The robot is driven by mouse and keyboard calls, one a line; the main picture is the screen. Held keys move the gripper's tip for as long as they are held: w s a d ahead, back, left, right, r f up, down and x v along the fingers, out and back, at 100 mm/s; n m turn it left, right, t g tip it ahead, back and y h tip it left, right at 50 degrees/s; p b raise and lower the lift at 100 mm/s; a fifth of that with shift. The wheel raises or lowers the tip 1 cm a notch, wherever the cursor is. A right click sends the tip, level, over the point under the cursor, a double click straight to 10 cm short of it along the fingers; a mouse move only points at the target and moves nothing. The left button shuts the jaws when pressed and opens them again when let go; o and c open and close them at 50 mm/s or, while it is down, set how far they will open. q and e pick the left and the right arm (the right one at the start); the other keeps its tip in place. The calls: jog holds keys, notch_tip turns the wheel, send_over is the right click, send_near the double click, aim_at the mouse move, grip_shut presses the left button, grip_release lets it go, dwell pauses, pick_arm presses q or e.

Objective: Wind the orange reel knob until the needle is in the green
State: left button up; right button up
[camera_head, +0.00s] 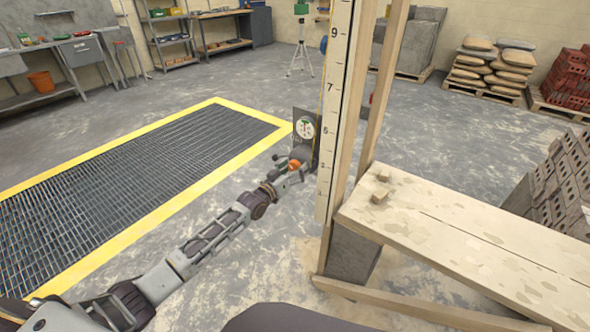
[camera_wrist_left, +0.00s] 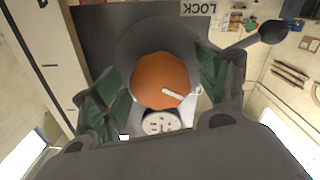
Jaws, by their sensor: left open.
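The orange reel knob (camera_wrist_left: 152,78) sits in a dark round housing in the left wrist view, with a white pointer mark at its lower right. In the head view the knob (camera_head: 295,164) is a small orange spot below the gauge. My left gripper (camera_head: 290,170) is at the knob; its green-padded fingers (camera_wrist_left: 160,92) stand open on either side of it, and I cannot tell if they touch it. The white round gauge (camera_head: 305,128) is on a dark plate. It also shows partly in the left wrist view (camera_wrist_left: 160,124), but its needle is too small to read. My right gripper is not in view.
A lever with a black ball end (camera_wrist_left: 270,31) sticks out beside the knob, near a LOCK label (camera_wrist_left: 199,7). A tall numbered staff (camera_head: 334,100) and a plank bench (camera_head: 470,230) stand close to the right. A yellow-edged floor grating (camera_head: 120,175) lies left.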

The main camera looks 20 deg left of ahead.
pick_arm(q)
jog(key=shift+w, duration=0.2)
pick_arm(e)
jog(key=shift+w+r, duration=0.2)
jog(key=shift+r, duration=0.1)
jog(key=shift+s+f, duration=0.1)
pick_arm(q)
jog(key=shift+d, duration=0.1)
jog(key=shift+c, duration=0.6)
jog(key=c, duration=0.9)
jog(key=shift+m+p, duration=0.55)
jog(key=shift+m, duration=0.35)
jog(key=shift+m+p, duration=0.65)
jog(key=shift+m, duration=0.85)
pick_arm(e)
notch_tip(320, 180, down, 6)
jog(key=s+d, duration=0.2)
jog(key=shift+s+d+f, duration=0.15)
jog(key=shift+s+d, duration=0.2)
